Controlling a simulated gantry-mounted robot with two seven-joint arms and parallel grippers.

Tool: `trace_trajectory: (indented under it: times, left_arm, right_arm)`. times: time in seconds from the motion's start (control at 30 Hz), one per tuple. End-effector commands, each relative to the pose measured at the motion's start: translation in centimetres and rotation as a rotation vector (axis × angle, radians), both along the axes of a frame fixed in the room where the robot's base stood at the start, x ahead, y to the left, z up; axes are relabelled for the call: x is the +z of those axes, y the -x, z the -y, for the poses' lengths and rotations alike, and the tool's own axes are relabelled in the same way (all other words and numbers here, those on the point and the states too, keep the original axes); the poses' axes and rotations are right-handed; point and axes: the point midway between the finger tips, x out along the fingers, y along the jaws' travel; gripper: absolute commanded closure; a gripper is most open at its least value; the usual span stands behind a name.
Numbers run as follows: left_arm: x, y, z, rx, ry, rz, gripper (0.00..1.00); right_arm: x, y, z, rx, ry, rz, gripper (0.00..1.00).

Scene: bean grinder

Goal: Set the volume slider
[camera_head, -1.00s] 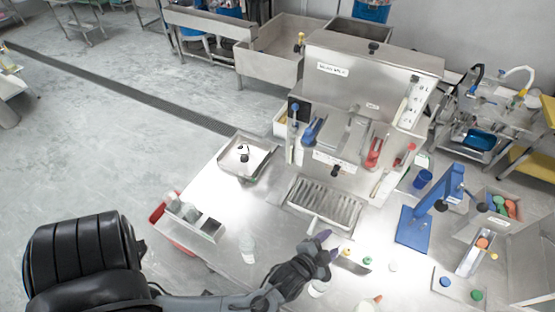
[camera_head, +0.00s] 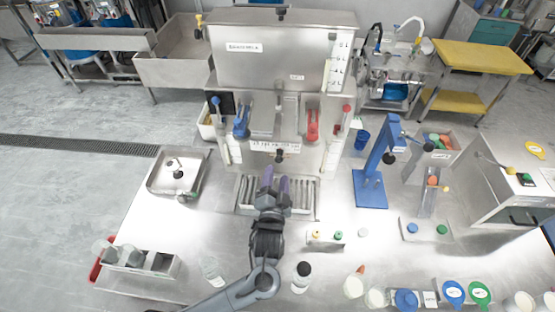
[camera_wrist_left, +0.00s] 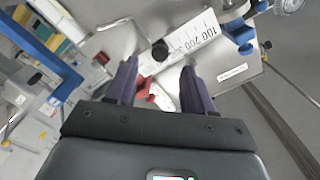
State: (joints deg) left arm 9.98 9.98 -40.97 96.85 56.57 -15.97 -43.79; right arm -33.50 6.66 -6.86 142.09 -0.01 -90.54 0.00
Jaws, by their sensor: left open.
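The volume slider is a black knob (camera_head: 280,155) on a white scale strip (camera_head: 268,146) low on the front of the steel grinder machine (camera_head: 285,55). In the left wrist view the knob (camera_wrist_left: 160,50) sits at the low-number end of the scale (camera_wrist_left: 193,42), just left of the printed 300. My left gripper (camera_head: 275,182) is open and empty, its two purple fingers over the slotted drip tray, short of the slider. In the wrist view its fingertips (camera_wrist_left: 158,68) are either side of the knob's line, apart from it. My right gripper is not in view.
A blue lever (camera_head: 241,122) and a red lever (camera_head: 312,125) flank the slider higher on the machine front. The slotted drip tray (camera_head: 306,200) lies below. A blue press (camera_head: 371,185) stands to the right, and a bottle (camera_head: 302,277) and cups stand near the front.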

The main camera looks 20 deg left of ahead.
Motion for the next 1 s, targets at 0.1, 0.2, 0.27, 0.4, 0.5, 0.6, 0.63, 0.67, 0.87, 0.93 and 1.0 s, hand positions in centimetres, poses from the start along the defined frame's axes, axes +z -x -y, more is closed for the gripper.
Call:
trace_trajectory:
  times: [0.1, 0.2, 0.27, 0.4, 0.5, 0.6, 0.63, 0.67, 0.87, 0.93, 1.0]
  left_arm:
    - [0.1, -2.0, -0.7, 0.002, -0.003, 0.0, 0.48]
    - [0.1, -3.6, -1.1, 0.001, -0.003, 0.0, 0.48]
    - [0.2, -4.4, -1.3, 0.001, -0.002, 0.001, 0.48]
    - [0.0, -5.8, -1.7, 0.0, -0.001, 0.0, 0.48]
    - [0.0, -6.5, -1.9, 0.0, 0.0, 0.0, 0.48]
    - [0.0, -6.8, -1.9, -0.001, 0.0, -0.001, 0.48]
    - [0.0, -6.9, -1.9, -0.001, 0.0, -0.001, 0.48]
    - [-0.1, -6.9, -2.0, -0.001, 0.001, -0.002, 0.48]
    - [-0.1, -6.9, -2.0, -0.001, 0.001, -0.002, 0.48]
    - [-0.1, -6.9, -2.0, -0.001, 0.001, -0.002, 0.52]
    - [0.0, -6.9, -2.0, -0.001, 0.001, -0.002, 0.63]
  right_arm:
    - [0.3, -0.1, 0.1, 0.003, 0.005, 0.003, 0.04]
    - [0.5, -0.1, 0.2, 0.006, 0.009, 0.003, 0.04]
    - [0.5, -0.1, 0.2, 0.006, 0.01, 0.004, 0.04]
    - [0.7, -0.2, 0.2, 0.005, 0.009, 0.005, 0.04]
    - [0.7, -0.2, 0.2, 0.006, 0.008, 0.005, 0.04]
    - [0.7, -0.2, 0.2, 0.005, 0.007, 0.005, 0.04]
    - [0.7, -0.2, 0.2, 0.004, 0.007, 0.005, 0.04]
    - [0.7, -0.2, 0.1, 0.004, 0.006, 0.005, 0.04]
    - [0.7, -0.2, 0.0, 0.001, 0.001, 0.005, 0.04]
    - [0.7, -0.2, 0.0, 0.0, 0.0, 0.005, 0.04]
    - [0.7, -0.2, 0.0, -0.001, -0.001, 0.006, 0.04]
